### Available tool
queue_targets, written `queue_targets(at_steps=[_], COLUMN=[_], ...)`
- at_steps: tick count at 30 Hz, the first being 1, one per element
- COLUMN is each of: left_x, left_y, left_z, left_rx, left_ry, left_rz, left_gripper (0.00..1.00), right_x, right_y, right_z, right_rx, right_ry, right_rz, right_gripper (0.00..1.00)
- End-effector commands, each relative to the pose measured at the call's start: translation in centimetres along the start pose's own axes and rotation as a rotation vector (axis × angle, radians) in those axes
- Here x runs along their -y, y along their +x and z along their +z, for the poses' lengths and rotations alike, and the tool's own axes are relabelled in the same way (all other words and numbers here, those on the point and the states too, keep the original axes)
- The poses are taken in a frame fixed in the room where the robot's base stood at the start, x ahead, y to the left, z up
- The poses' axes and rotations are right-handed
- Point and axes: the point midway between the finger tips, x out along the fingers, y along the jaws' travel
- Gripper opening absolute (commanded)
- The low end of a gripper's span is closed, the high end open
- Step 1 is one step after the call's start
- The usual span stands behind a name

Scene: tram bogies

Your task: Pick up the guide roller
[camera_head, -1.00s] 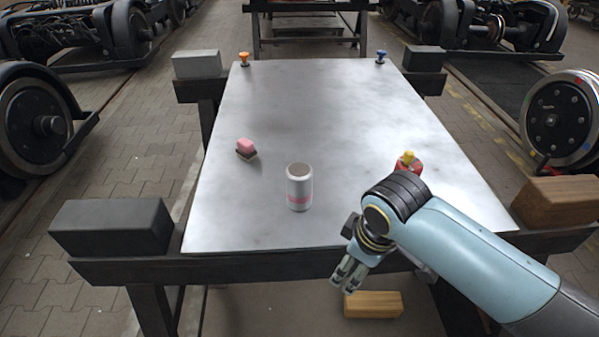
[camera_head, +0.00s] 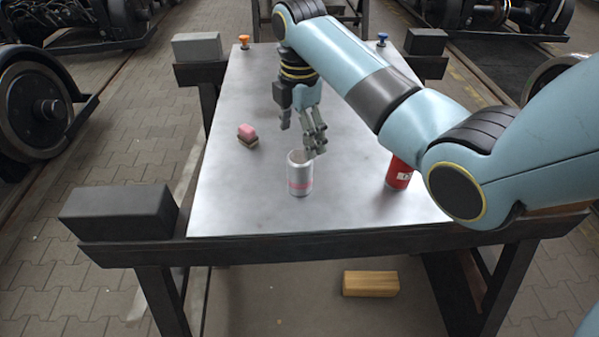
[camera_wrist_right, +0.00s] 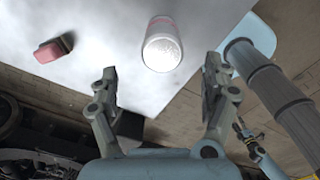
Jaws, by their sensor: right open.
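A white cylinder with a pink band and a hollow-looking top (camera_head: 299,178) stands upright on the metal table; I take it for the guide roller, though its form alone does not settle this. In the right wrist view the cylinder (camera_wrist_right: 162,45) appears ahead, between the lines of the two fingers and beyond their tips. My right gripper (camera_head: 302,130) is open and empty, above and just behind the cylinder in the head view, pointing down. Its spread fingers also show in the wrist view (camera_wrist_right: 160,78). My left gripper is not in view.
A pink and brown block (camera_head: 247,136) lies left of the cylinder. A red can (camera_head: 399,173) stands to the right, partly behind my arm. Orange (camera_head: 244,42) and blue (camera_head: 382,40) pegs stand at the far corners. The table's (camera_head: 225,195) front left is clear.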

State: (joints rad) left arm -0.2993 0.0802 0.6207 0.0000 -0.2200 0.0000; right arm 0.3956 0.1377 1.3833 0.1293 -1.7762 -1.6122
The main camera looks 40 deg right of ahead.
Motion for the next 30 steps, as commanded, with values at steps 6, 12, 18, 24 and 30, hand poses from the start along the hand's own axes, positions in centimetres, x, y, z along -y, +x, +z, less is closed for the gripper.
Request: queue_targets(at_steps=[6, 12, 18, 24, 30], left_x=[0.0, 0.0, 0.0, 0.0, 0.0], left_y=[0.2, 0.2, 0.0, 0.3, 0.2], left_z=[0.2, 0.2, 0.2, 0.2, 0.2], left_rx=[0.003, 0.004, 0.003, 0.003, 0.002], left_ry=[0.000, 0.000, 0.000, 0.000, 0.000], left_rz=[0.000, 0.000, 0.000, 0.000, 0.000], left_gripper=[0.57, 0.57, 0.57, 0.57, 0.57], right_x=[0.1, 0.1, 0.3, 0.2, 0.2], right_y=[3.7, 5.4, 8.5, 10.2, 10.2], right_z=[0.0, -0.1, -0.3, -0.3, -0.3], right_rx=[-0.002, -0.001, -0.002, -0.001, -0.001], right_ry=[-0.007, -0.006, -0.006, -0.006, -0.006], right_rz=[-0.006, -0.004, -0.006, -0.002, -0.002], right_gripper=[0.82, 0.82, 0.82, 0.82, 0.81])
